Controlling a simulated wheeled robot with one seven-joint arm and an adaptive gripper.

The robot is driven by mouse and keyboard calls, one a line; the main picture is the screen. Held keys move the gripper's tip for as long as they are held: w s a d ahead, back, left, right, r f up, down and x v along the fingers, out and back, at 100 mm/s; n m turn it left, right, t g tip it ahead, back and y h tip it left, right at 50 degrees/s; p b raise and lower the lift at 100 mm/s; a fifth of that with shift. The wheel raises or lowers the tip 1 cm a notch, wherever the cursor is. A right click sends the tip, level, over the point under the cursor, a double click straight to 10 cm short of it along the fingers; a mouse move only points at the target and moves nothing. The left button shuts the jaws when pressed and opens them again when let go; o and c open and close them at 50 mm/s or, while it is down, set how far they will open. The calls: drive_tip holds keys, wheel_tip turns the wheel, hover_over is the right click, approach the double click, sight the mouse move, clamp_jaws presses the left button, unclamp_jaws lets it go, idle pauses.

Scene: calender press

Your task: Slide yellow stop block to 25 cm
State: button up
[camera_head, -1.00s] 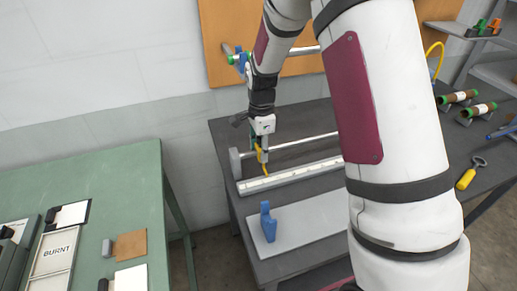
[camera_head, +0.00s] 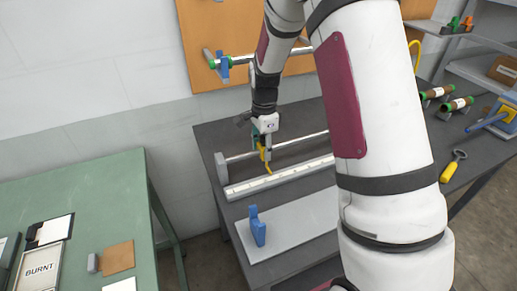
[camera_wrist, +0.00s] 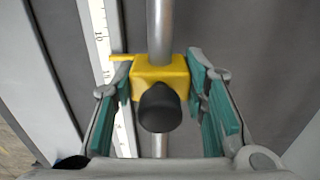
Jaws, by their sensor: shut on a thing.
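The yellow stop block (camera_wrist: 175,73) sits on a round metal rod (camera_wrist: 160,25) in the wrist view, with a black knob (camera_wrist: 160,107) facing the camera. Its thin yellow pointer reaches left over the white scale (camera_wrist: 98,38). The scale's printed numbers are too small to read surely. My gripper (camera_head: 265,152) is shut on the block, one teal-padded finger on each side. In the head view the yellow block (camera_head: 267,168) is small and partly hidden by the gripper. It stands on the left part of the rod, above the scale strip (camera_head: 290,176).
A grey end support (camera_head: 221,167) holds the rod's left end. A grey plate (camera_head: 295,223) with a blue upright piece (camera_head: 257,226) lies in front. A yellow-handled tool (camera_head: 452,168) lies on the right. My own arm hides the rod's right part.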

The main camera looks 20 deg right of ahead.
sight(300, 138)
drive_tip(key=shift+d+b, duration=0.3)
drive_tip(key=shift+d, duration=2.75)
drive_tip(key=shift+d+b, duration=0.65)
drive_tip(key=shift+d, duration=2.75)
drive_tip(key=o, duration=1.3)
wheel_tip(300, 138, up, 12)
